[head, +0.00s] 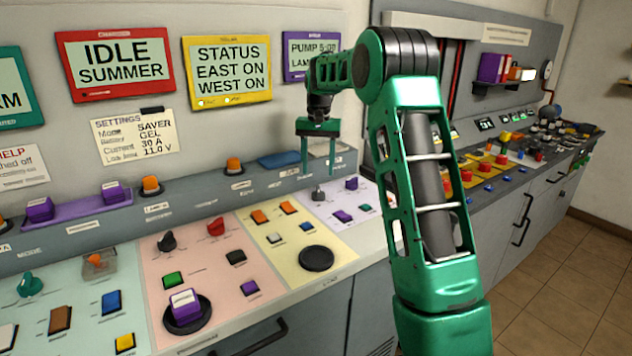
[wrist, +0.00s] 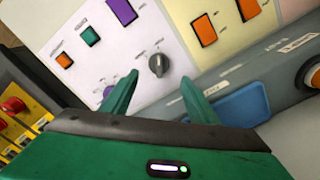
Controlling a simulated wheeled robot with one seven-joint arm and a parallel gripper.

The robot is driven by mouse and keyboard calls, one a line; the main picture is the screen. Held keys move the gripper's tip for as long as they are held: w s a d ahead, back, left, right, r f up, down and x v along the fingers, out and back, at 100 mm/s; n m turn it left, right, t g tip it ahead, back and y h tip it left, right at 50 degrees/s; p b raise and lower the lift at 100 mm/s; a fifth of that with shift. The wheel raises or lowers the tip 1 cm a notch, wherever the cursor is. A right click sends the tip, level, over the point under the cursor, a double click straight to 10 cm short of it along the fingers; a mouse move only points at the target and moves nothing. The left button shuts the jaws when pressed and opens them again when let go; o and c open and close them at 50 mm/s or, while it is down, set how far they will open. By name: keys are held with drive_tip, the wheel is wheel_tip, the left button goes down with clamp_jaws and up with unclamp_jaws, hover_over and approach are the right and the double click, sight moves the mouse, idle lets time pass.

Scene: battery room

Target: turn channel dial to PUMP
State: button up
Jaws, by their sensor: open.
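A small grey dial (head: 318,195) stands on the pale lilac panel section, below my gripper. It also shows in the wrist view (wrist: 159,64) as a round knob with a pointer ridge, with marks around it too small to read; I take it as the channel dial. My gripper (head: 318,172) is open and empty, fingers pointing down above the dial. In the wrist view the dial lies between and just beyond the two fingertips (wrist: 160,76), with no visible contact.
Purple and teal buttons (head: 342,216) sit close to the dial. A blue cover (wrist: 242,105) lies on the ledge behind it. A black dial (head: 167,241), red dial (head: 215,226) and teal dial (head: 30,285) stand farther left. A console with yellow blocks (head: 480,165) is at right.

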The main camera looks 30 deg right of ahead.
drive_tip(key=shift+r, duration=1.3)
drive_tip(key=s+r, duration=0.3)
drive_tip(key=s, duration=0.9)
drive_tip(key=s+a+f, duration=0.2)
drive_tip(key=s+f, duration=0.1)
drive_tip(key=s, duration=0.8)
drive_tip(key=s+a+f+n, duration=0.1)
drive_tip(key=s+a+f, duration=0.2)
drive_tip(key=s, duration=0.9)
drive_tip(key=s+a+f, duration=0.2)
drive_tip(key=s+f, duration=0.2)
drive_tip(key=s, duration=0.8)
drive_tip(key=shift+a+n, duration=0.3)
drive_tip(key=shift+a, duration=0.05)
drive_tip(key=shift+f, duration=0.1)
drive_tip(key=shift+w+f, duration=0.25)
drive_tip(key=shift+w, duration=0.35)
